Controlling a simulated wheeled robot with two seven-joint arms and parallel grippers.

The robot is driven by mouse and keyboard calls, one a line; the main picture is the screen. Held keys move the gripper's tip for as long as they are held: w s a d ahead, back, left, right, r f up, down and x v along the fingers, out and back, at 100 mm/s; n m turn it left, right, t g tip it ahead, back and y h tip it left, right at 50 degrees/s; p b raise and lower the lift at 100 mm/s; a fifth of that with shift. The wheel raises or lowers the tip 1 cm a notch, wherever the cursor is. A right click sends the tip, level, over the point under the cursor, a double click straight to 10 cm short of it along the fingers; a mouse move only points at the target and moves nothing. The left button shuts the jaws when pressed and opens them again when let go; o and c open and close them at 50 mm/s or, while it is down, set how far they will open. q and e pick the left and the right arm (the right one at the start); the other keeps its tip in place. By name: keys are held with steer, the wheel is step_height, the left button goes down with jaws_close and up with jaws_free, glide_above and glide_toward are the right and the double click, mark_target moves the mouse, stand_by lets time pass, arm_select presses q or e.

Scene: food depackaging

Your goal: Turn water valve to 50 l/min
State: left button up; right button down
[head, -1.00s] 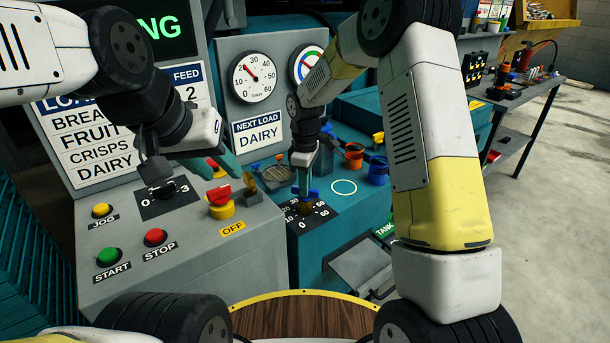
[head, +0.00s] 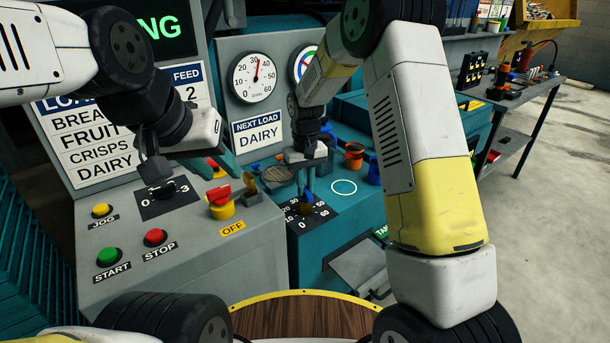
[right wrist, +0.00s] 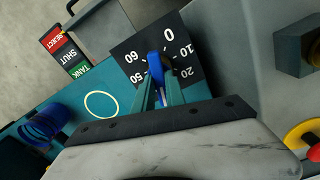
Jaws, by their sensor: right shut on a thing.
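The water valve is a blue handle (right wrist: 155,70) on a black dial plate (head: 318,217) marked in tens up to 60. My right gripper (right wrist: 160,88) is shut on the handle from above. The fingers and the plate's edge hide part of the scale, so I cannot tell the exact mark the handle points to. The round l/min gauge (head: 255,77) behind has its red needle nearly upright, slightly right of the top, just past 30. My left gripper (head: 222,160) hangs over the grey panel, apart from the valve; its fingertips are not clear.
The grey panel (head: 180,245) at left has a red switch (head: 219,194), a green button (head: 109,256) and a 0–3 selector. Blue and orange fittings (head: 353,158) stand behind the valve. A wooden round top (head: 300,318) is in front.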

steer(key=m, duration=0.3)
steer(key=shift+m, duration=0.4)
steer(key=m, duration=0.4)
steer(key=shift+m, duration=0.3)
steer(key=m, duration=0.4)
steer(key=shift+m, duration=1.7)
steer(key=c, duration=1.4)
jaws_free()
